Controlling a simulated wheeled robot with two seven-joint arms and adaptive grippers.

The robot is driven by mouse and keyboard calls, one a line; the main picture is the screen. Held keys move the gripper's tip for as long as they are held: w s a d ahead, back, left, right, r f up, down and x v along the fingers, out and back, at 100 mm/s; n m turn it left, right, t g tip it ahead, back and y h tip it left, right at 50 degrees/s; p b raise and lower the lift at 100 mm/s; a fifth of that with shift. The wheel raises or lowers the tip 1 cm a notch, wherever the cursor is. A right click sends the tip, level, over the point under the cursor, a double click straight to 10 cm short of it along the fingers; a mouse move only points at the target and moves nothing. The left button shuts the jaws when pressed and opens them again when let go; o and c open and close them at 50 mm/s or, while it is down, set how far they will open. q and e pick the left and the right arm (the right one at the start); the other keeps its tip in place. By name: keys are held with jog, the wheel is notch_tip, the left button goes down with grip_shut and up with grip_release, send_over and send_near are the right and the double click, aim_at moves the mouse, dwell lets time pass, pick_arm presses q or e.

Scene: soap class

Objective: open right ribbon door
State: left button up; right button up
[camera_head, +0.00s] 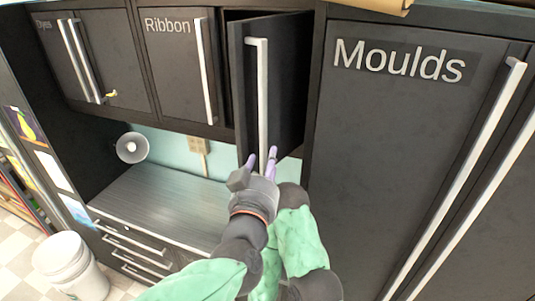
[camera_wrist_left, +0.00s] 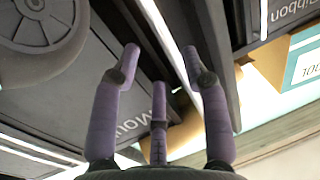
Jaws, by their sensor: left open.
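The right ribbon door (camera_head: 289,75) is a dark panel standing ajar, swung outward, with a dark gap above it. Its long silver vertical handle (camera_head: 262,85) faces me. The left ribbon door (camera_head: 172,65), labelled "Ribbon", is closed. My left gripper (camera_head: 262,158) is open, with its purple fingers at the lower end of the handle. In the left wrist view the gripper (camera_wrist_left: 160,65) has its fingers spread, and a pale bar runs between them in the picture. I cannot tell whether the fingers touch the handle.
The tall "Moulds" cabinet (camera_head: 400,150) stands close on the right, with long handles sticking out. A counter with drawers (camera_head: 160,205) lies below. A lamp (camera_head: 132,147) is on the wall side, and a white bucket (camera_head: 70,262) stands on the floor at lower left.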

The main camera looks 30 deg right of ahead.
pick_arm(q)
jog(key=v, duration=0.7)
jog(key=shift+w+d+f, duration=0.1)
